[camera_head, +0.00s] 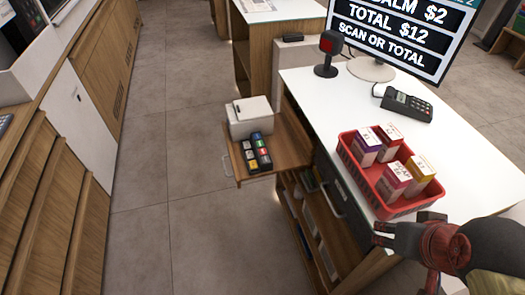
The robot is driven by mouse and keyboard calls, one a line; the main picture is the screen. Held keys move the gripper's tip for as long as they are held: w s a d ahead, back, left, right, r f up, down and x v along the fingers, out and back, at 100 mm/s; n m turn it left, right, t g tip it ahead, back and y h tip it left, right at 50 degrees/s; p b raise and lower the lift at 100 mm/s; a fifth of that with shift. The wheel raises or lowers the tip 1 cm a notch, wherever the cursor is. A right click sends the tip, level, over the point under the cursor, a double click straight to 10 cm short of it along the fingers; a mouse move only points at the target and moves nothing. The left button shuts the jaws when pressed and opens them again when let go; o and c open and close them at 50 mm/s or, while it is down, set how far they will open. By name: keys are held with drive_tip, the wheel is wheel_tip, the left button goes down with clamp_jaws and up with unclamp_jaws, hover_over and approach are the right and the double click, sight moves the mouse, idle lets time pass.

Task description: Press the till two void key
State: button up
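A small dark key block (256,152) with two rows of coloured keys sits on a pulled-out wooden shelf (290,141) at the left side of the counter. Green, red, blue and yellow keys show, but their labels are too small to read, so I cannot tell which is void. My gripper (379,234) is at the lower right, by the counter's front edge, pointing left. It is well to the right of the keys and apart from them. I cannot tell whether its fingers are open or shut.
A white printer box (250,122) stands behind the keys. A red basket (373,187) of several cartons stands on the white counter (460,155), near my gripper. A scanner (327,60), card terminal (403,103) and screen (400,32) reading "TOTAL $12" are behind. The floor at left is clear.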

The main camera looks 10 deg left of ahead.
clamp_jaws()
idle(1.5)
